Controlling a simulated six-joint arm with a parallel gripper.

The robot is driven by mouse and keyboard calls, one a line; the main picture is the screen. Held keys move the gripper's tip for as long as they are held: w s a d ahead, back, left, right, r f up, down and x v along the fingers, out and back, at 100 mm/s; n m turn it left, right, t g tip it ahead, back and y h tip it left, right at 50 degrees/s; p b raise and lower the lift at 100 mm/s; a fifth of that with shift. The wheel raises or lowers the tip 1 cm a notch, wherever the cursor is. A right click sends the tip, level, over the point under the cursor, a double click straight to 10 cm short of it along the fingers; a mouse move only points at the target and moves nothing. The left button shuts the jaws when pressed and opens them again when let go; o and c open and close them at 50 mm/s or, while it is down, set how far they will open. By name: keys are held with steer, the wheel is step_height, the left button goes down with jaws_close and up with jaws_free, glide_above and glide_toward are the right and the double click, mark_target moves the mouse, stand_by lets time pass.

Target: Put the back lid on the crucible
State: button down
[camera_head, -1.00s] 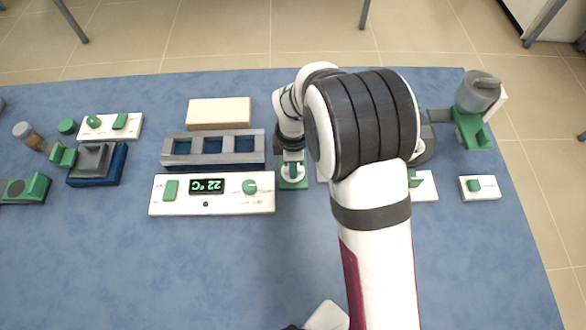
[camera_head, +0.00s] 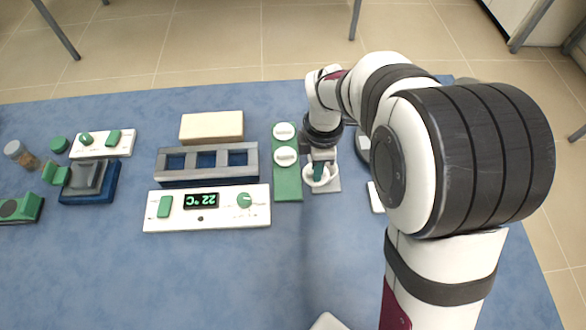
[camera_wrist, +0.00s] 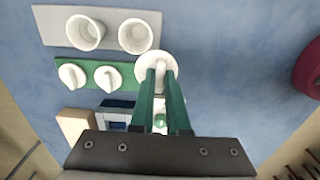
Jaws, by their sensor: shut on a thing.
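My gripper (camera_head: 320,172) is shut on the knob of a round white lid (camera_head: 331,178). In the wrist view the green fingers (camera_wrist: 161,78) hold this lid (camera_wrist: 168,59) level. In the head view it appears over the near end of the grey plate (camera_head: 333,187). Two open white crucibles (camera_wrist: 86,32) (camera_wrist: 135,35) stand on that plate (camera_wrist: 50,22) in the wrist view. The held lid is offset from both there. I cannot tell what is under it. Two other white lids (camera_head: 284,131) (camera_head: 286,156) rest on the green plate (camera_head: 288,187), whose near end is bare.
Left of the green plate are a grey and blue rack (camera_head: 206,164), a tan block (camera_head: 211,127) and a white control panel (camera_head: 170,225) reading 22 °C. My arm covers much of the right side. The blue table (camera_head: 200,285) is clear in front.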

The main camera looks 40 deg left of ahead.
steer(key=w+d+r+m, duration=0.3)
steer(key=w+d, duration=0.3)
steer(key=w, duration=0.4)
steer(key=w+d+r+m, duration=0.3)
steer(key=w+d, duration=0.3)
steer(key=w, duration=0.4)
steer(key=shift+s+d+f, duration=0.1)
steer(key=shift+s+f, duration=0.05)
steer(key=shift+f, duration=1.25)
steer(key=shift+s+d+f, duration=0.1)
steer(key=shift+f, duration=1.3)
steer(key=shift+a+f, duration=0.1)
steer(key=shift+f, duration=0.15)
steer(key=shift+f, duration=0.65)
steer(key=shift+c, duration=2.2)
jaws_free()
